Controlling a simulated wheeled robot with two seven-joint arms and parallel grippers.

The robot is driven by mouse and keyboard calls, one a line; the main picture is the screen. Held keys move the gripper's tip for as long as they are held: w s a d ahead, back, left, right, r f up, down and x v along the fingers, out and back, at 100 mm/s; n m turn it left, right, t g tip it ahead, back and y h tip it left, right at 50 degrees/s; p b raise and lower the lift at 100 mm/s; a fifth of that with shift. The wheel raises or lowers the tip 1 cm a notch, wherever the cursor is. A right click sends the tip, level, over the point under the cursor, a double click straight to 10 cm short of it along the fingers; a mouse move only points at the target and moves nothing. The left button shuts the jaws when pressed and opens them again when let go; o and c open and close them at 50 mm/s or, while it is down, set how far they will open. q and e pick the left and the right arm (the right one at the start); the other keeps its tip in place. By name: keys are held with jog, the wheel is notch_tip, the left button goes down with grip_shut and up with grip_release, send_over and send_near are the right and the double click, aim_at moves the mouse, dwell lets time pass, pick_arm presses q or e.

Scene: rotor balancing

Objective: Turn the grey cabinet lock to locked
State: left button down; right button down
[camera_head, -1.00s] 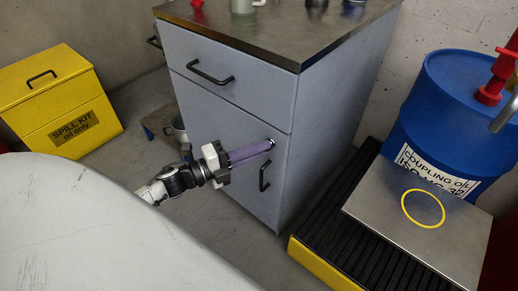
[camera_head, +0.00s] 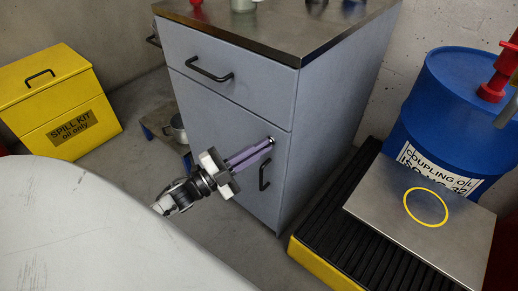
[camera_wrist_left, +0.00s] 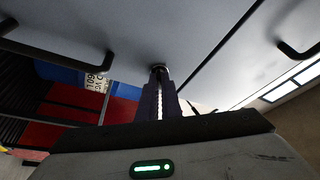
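The grey cabinet (camera_head: 225,115) stands in the middle of the head view, its door shut. Its lock (camera_head: 271,140) is a small metal piece near the door's upper right corner; in the left wrist view the lock (camera_wrist_left: 158,68) shows at the fingertips. My left gripper (camera_head: 266,147) reaches it with long purple fingers, a narrow gap between them, and looks shut on the lock. The fingertips hide most of the lock, so I cannot read its position. My right gripper is not in view.
The black door handle (camera_head: 265,173) is just below right of the fingers, and the drawer handle (camera_head: 210,72) is above. A yellow spill kit (camera_head: 60,110) stands left, a blue oil drum (camera_head: 440,110) and steel plate (camera_head: 390,215) right. A pale curved surface (camera_head: 90,235) fills the lower left.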

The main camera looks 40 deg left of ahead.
pick_arm(q)
jog(key=n+t, duration=0.1)
jog(key=n, duration=0.2)
jog(key=n+y, duration=0.1)
jog(key=n, duration=0.2)
jog(key=shift+d+f+t+y, duration=0.15)
jog(key=shift+t+y, duration=0.15)
jog(key=shift+t, duration=0.1)
jog(key=n+t+y, duration=0.1)
jog(key=n, duration=0.2)
jog(key=shift+n+y, duration=0.4)
jog(key=n+y, duration=0.1)
jog(key=n, duration=0.2)
jog(key=shift+d+p, duration=0.1)
jog(key=shift+p, duration=0.2)
jog(key=shift+n+t+y, duration=0.3)
jog(key=shift+n+y, duration=0.5)
jog(key=shift+n, duration=0.6)
jog(key=c, duration=2)
grip_release()
